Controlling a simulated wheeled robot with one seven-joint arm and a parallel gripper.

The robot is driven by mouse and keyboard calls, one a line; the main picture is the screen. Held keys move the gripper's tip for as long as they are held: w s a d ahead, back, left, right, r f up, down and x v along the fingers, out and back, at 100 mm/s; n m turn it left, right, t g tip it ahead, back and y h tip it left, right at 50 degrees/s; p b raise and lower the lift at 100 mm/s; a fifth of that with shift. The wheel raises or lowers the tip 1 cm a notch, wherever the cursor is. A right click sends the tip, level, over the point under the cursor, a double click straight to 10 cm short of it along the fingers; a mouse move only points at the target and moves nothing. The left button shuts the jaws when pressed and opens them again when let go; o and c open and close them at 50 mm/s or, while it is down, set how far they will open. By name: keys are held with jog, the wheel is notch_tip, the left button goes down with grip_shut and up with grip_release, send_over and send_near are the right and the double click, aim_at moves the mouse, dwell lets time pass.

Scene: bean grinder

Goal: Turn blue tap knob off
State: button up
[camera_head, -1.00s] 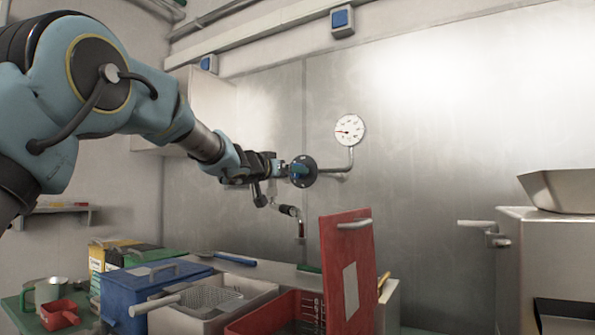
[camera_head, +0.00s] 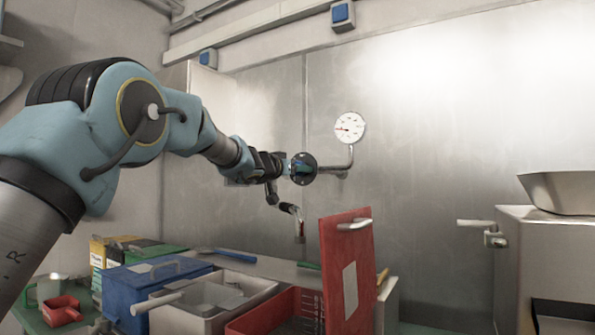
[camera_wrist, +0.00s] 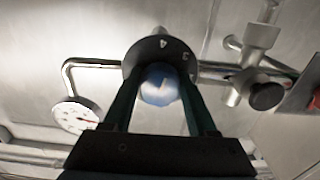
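The blue tap knob (camera_wrist: 160,84) with a white mark sits in front of a dark round dial plate (camera_wrist: 148,46) bearing numerals, on a wall pipe. In the head view the dial plate (camera_head: 303,169) faces my arm, and the knob is mostly hidden by the gripper. My gripper (camera_wrist: 160,78) has its two green fingers on either side of the knob, close against it, and appears shut on it. In the head view my gripper (camera_head: 289,167) reaches right to the dial plate.
A white gauge (camera_head: 350,128) is on the pipe right of the dial. A small tap spout (camera_head: 299,228) hangs below. A red lid (camera_head: 348,272) stands upright in front, with a blue box (camera_head: 150,285) to its left. The right wall stretch is clear.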

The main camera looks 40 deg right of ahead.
jog(key=c, duration=0.8)
